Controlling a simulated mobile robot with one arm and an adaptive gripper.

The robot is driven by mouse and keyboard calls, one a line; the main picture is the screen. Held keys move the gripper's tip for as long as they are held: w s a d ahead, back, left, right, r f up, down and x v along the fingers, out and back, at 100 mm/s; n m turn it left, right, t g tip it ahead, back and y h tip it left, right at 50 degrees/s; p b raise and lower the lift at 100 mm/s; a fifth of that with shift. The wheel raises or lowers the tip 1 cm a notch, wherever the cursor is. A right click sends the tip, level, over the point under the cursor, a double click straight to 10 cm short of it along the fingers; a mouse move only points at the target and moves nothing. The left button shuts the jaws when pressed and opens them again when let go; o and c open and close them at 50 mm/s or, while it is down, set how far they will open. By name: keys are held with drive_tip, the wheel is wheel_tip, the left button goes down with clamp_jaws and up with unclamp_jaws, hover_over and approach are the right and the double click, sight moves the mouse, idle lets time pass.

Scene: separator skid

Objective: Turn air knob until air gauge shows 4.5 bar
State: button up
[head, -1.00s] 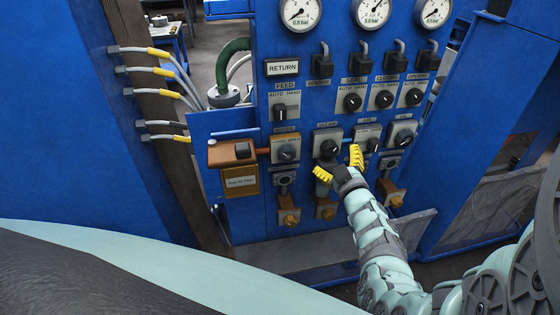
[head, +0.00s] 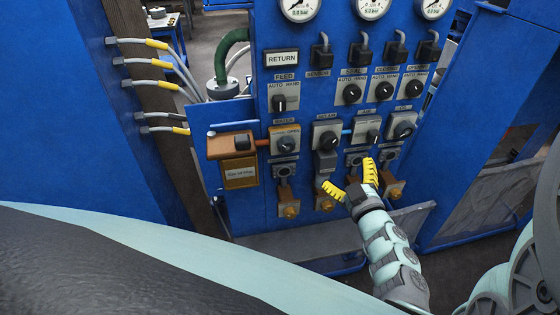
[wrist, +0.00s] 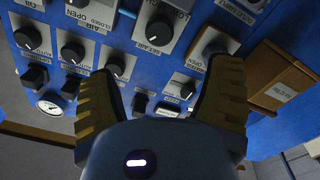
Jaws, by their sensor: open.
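The knob labelled SET AIR (head: 327,141) is black, on a pale plate in the middle of the blue panel. It also shows top centre in the wrist view (wrist: 160,32). My gripper (head: 350,180), with yellow ribbed fingers, is open and empty, below and to the right of that knob in the head view, apart from it. In the wrist view its fingers (wrist: 160,80) spread wide, with the panel behind the gap. Round gauges (head: 372,8) line the top edge of the head view, partly cut off. Their labels are not legible, so I cannot tell which is the air gauge.
Knobs and selector switches (head: 352,93) crowd around on the panel. An orange box (head: 231,147) sticks out at left. Brass fittings (head: 289,211) line the bottom. Cables with yellow sleeves (head: 157,86) run at far left. Floor space is open below the panel.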

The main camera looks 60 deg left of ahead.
sight(331, 144)
drive_tip(key=w+d+f+m+h+p, duration=0.1)
drive_tip(key=w+f+m, duration=0.1)
drive_tip(key=f, duration=0.3)
drive_tip(key=w+d+f+m+h+p, duration=0.1)
drive_tip(key=w+f+m, duration=0.15)
drive_tip(key=f, duration=0.25)
drive_tip(key=s+d+r+m+y+p, duration=0.15)
drive_tip(key=s+r+m, duration=0.35)
drive_tip(key=r, duration=0.5)
drive_tip(key=shift+n+y, duration=0.25)
drive_tip(key=shift+n, duration=0.5)
drive_tip(key=b+x, duration=0.2)
drive_tip(key=x, duration=0.1)
drive_tip(key=b+x, duration=0.2)
drive_tip(key=x, duration=0.1)
drive_tip(key=s+b+x, duration=0.1)
drive_tip(key=b+x, duration=0.1)
drive_tip(key=x, duration=0.1)
drive_tip(key=shift+w+a+f+b, duration=0.1)
drive_tip(key=shift+a+f+b, duration=0.05)
drive_tip(key=shift+a+b, duration=0.15)
drive_tip(key=x, duration=0.1)
drive_tip(key=b+x, duration=0.1)
drive_tip(key=x, duration=0.2)
drive_tip(key=shift+w+a+r, duration=0.1)
drive_tip(key=shift+a+r, duration=0.1)
drive_tip(key=shift+r, duration=0.15)
drive_tip(key=shift+b+x, duration=0.45)
drive_tip(key=shift+x, duration=0.55)
